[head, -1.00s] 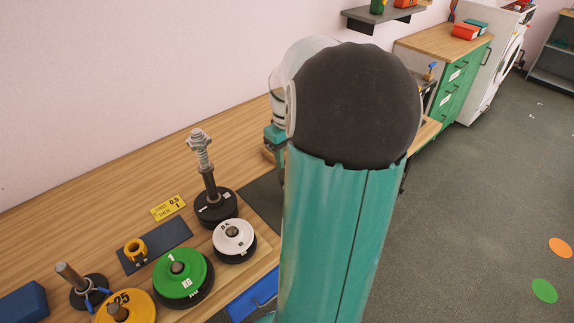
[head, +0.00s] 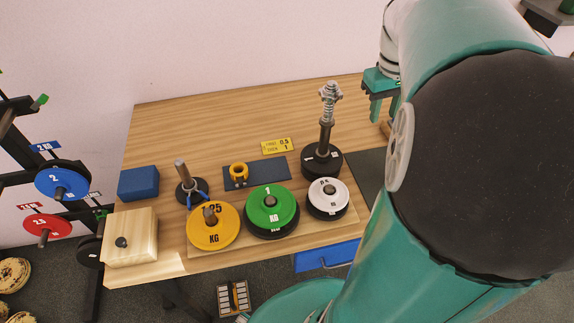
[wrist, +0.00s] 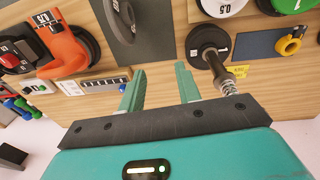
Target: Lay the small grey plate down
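A dark grey disc with a hole (wrist: 120,20), which looks like the small grey plate, is at the top of the wrist view over a dark mat (wrist: 146,40). It looks narrow there; I cannot tell whether it lies flat or tilts. My gripper (wrist: 160,88) is open with nothing between its fingers, apart from the disc. In the head view, my gripper (head: 379,108) is above the bench, right of the threaded post (head: 327,130). My arm hides part of the dark mat (head: 366,175), and the grey disc does not show there.
White (head: 327,195), green (head: 268,212) and yellow (head: 222,236) plates sit on a board along the bench's front. A yellow collar (head: 238,170) is on another mat. An orange object (wrist: 62,52) is left of the grey disc. The back of the bench (head: 200,125) is clear.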

